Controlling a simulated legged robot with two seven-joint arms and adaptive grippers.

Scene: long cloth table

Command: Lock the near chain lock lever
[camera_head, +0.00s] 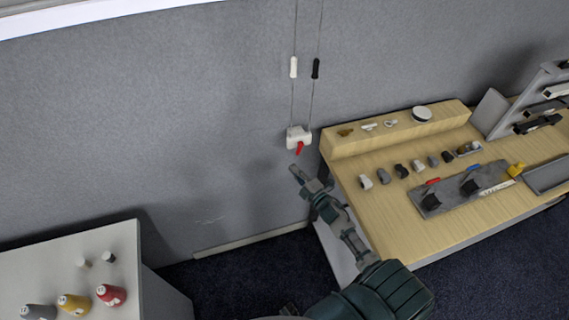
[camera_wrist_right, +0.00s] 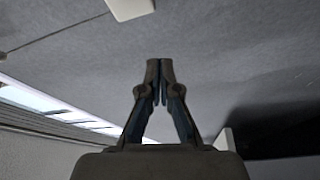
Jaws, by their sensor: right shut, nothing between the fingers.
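The chain lock is a small white box (camera_head: 297,133) on the grey wall, with two chains running up from it. Its red lever (camera_head: 299,148) hangs at the lower front of the box, pointing down and a little left. My right gripper (camera_head: 296,172) is shut and empty, just below the lever and apart from it. In the right wrist view my right gripper (camera_wrist_right: 160,66) has its fingertips together, with nothing between them. Part of a pale box (camera_wrist_right: 130,8) shows at the top edge there; the red lever is not visible in that view. My left gripper is not in view.
A white handle (camera_head: 293,67) and a black handle (camera_head: 316,68) hang on the chains. A wooden table (camera_head: 400,215) with knobs and a grey plate (camera_head: 465,190) stands right of my arm. A white cabinet (camera_head: 70,262) with coloured pieces stands lower left. The wall left of the lock is clear.

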